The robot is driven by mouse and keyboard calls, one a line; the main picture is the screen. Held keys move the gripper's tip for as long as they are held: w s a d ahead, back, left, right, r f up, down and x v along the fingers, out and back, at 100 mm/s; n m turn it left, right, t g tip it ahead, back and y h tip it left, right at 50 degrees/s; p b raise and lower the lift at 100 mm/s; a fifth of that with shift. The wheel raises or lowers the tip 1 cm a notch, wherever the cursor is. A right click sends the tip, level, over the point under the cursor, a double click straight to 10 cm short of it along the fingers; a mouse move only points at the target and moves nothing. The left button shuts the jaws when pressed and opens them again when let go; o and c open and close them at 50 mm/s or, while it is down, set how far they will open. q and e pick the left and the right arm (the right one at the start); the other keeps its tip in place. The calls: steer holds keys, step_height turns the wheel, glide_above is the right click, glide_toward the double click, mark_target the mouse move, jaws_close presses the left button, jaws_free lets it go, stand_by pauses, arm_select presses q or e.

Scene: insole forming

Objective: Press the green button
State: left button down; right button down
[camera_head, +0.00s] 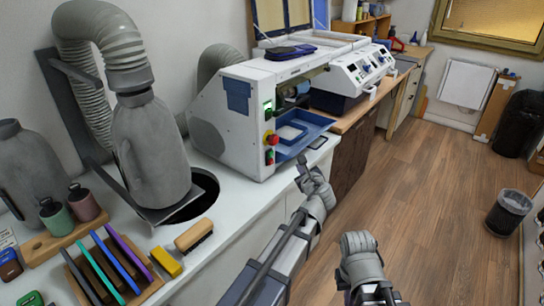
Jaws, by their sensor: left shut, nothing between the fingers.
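The white forming machine (235,120) stands on the counter with its front panel facing right. Small green controls show on that panel, one near the top (268,105) and one lower down (269,156). A red button (272,139) sits just above the lower green one. My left gripper (302,166) is shut and empty, in front of the machine and a little right of and below the lower green control, apart from it. My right gripper (358,243) is lower, over the floor; its fingers are not clear.
A blue tray (305,122) sticks out of the machine's opening. The wooden floor (430,190) on the right is mostly clear, with a bin (508,213).

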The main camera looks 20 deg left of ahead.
mark_target(271, 154)
arm_select(q)
steer(key=w+a, duration=0.3)
steer(key=a, duration=0.5)
steer(key=shift+a, duration=0.15)
steer(key=shift+a, duration=0.1)
stand_by(2.1)
steer(key=shift+w+a, duration=0.1)
steer(key=shift+a, duration=0.2)
